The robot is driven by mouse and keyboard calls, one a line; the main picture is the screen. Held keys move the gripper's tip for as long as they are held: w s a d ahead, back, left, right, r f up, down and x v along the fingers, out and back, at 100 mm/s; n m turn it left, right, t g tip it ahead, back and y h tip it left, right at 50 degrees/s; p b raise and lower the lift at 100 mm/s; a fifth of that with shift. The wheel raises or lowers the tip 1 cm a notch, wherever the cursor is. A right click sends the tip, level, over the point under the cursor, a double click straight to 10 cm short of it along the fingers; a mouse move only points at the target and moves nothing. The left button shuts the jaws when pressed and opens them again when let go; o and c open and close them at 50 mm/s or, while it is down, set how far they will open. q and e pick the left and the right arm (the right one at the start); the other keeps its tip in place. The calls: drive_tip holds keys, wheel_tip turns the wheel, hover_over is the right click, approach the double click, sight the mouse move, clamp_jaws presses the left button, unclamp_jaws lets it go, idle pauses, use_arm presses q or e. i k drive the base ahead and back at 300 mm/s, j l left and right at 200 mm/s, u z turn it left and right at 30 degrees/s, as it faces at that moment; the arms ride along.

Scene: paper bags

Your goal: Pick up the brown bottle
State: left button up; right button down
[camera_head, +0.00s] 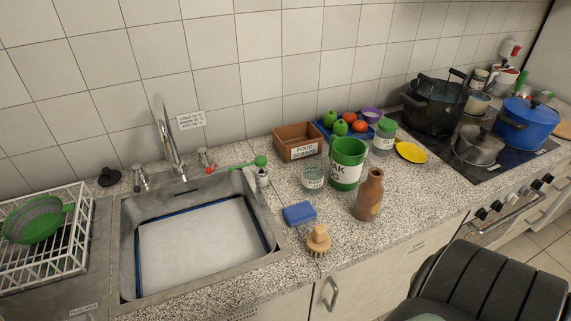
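The brown bottle (369,196) stands upright on the speckled counter, near its front edge. It has a narrow neck and a pale label low on its right side. A green container with a white label (347,165) stands just behind it and to the left. Nothing covers the bottle in this view. Neither my left nor my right gripper shows in the head view.
A wooden brush (318,240) and a blue sponge (299,213) lie left of the bottle. A glass jar (313,177) stands behind the sponge. The sink (128,240) is at left. A dark chair (490,285) stands before the counter. Counter right of the bottle is clear.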

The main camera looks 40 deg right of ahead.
sight(369, 203)
drive_tip(key=z, duration=1.9)
